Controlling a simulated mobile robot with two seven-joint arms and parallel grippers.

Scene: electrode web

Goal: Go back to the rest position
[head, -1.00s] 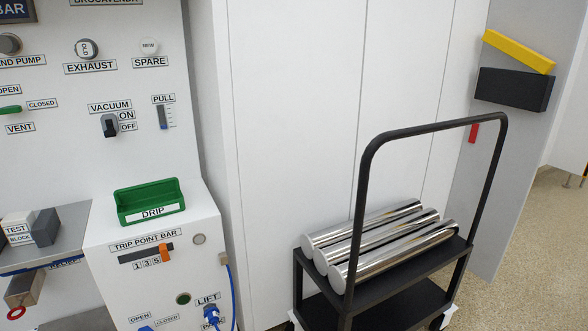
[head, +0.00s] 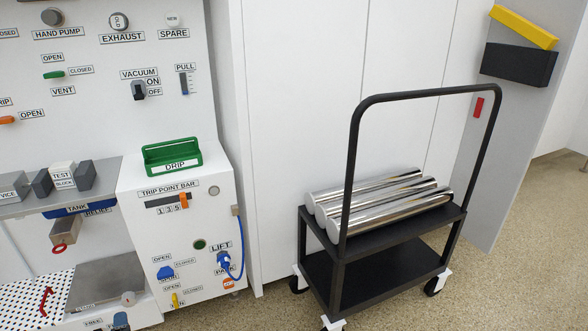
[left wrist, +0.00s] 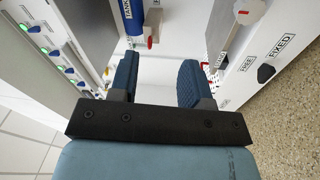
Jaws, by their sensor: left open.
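My left gripper (left wrist: 160,72) shows in the left wrist view, with its two blue ridged fingers apart. Nothing is between them. Behind and around the fingers are parts of the machine: a blue TANK label (left wrist: 131,16) above them, and a panel with FREE and FIXED labels (left wrist: 265,55) to the right. I cannot tell how far the fingers are from these. Neither gripper shows in the head view, and my right gripper is in no view.
In the head view, a white machine panel (head: 100,100) with knobs and a green DRIP tray (head: 172,158) stands left. A black cart (head: 335,285) carrying metal rolls (head: 380,205) stands right of it. Speckled floor (head: 490,295) is clear at the lower right.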

